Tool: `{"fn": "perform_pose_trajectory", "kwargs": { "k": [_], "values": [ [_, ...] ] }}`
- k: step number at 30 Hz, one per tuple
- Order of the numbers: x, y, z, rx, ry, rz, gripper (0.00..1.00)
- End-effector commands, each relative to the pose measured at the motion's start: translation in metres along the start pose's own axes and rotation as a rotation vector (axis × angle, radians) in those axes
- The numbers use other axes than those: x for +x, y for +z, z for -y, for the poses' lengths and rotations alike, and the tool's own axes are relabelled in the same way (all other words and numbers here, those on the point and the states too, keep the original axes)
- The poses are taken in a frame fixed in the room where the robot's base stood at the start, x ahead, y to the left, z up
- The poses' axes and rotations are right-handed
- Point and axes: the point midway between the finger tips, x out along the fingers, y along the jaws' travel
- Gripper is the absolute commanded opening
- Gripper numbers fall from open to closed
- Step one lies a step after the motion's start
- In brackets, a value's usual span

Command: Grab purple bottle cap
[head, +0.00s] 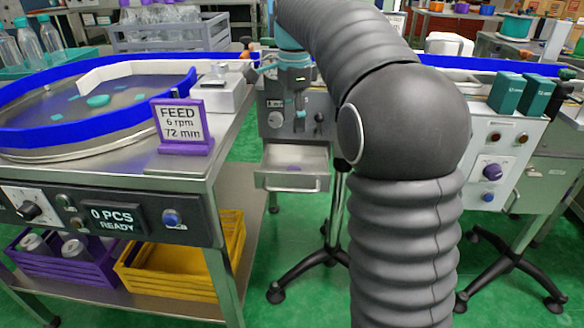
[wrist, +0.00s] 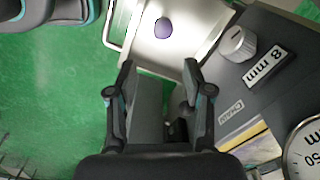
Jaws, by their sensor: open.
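The purple bottle cap (wrist: 163,28) lies on the floor of an open metal drawer (wrist: 198,22) in the wrist view. In the head view the cap (head: 293,168) is a small purple spot inside the same drawer (head: 290,182), below the grey machine. My gripper (wrist: 158,75) is open and empty in the wrist view, with the cap beyond its fingertips and apart from them. In the head view my gripper (head: 298,108) hangs in front of the machine's panel, above the drawer, and its fingers are small and hard to make out.
The machine's dark panel with a knob (wrist: 238,43) stands close to the right of my gripper in the wrist view. The drawer handle (head: 290,189) faces the open green floor. A steel table with a blue-rimmed bowl (head: 100,140) and a purple FEED sign (head: 183,126) stands left.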

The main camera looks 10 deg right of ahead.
Motion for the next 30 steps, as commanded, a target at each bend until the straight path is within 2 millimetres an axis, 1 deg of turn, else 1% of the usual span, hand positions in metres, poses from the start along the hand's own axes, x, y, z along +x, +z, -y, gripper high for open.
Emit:
{"fn": "perform_pose_trajectory", "kwargs": {
  "k": [2, 5, 12, 15, 18, 23, 26, 30],
  "values": [
    [0.004, 0.0, 0.003, 0.014, 0.006, 0.001, 0.51],
    [0.017, -0.001, 0.004, 0.02, 0.009, 0.001, 0.51],
    [0.06, -0.001, 0.003, 0.019, 0.008, 0.001, 0.51],
    [0.074, -0.001, 0.003, 0.018, 0.007, 0.001, 0.51],
    [0.083, -0.001, 0.003, 0.018, 0.006, 0.001, 0.51],
    [0.091, -0.001, 0.003, 0.018, 0.007, 0.001, 0.51],
    [0.102, -0.001, 0.004, 0.018, 0.007, 0.001, 0.51],
    [0.122, -0.002, 0.005, 0.017, 0.007, 0.001, 0.51]
  ]
}}
